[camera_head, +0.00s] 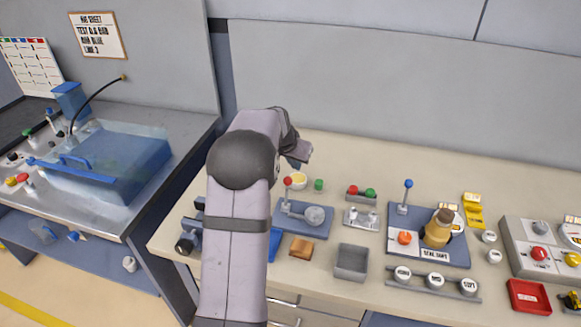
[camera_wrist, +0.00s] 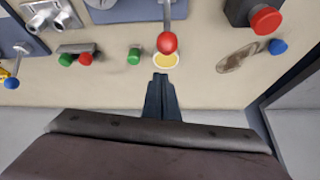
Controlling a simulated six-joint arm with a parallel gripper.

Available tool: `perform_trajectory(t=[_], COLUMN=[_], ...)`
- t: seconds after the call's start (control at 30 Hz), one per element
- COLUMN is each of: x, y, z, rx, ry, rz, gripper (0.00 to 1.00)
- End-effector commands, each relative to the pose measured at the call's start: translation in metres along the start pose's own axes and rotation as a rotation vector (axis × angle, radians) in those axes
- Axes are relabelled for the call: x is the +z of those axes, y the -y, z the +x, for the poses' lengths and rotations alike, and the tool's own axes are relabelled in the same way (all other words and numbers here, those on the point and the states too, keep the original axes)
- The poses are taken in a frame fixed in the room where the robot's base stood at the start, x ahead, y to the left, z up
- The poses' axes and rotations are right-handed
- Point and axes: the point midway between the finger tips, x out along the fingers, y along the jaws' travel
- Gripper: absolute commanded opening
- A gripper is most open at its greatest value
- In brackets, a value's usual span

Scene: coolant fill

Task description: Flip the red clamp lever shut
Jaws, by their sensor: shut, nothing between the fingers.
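The red clamp lever (camera_head: 288,183) has a red ball on a thin grey shaft and stands roughly upright at the left of a blue-grey base plate (camera_head: 318,233). A round grey metal part (camera_head: 314,215) sits on the plate to its right. In the wrist view the red ball (camera_wrist: 168,43) is just beyond my fingertips, with its shaft running to the top edge. My gripper (camera_wrist: 161,80) is shut and empty, its tips short of the ball with a small gap in the picture. In the head view my gripper (camera_head: 303,158) is behind the lever, partly hidden by my arm.
A yellow round dish (camera_head: 298,180) and a green button (camera_head: 318,184) are near the lever. A red and green button block (camera_head: 361,193) stands to the right. A grey open bin (camera_head: 351,262) is in front. The bench behind is mostly clear up to the wall.

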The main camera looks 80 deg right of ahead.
Motion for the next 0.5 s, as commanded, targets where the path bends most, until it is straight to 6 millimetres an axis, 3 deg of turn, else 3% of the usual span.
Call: perform_trajectory(t=[0.5], x=[0.029], y=[0.000], z=[-0.012], rx=[-0.001], ry=[-0.002], rz=[-0.002], gripper=[0.00])
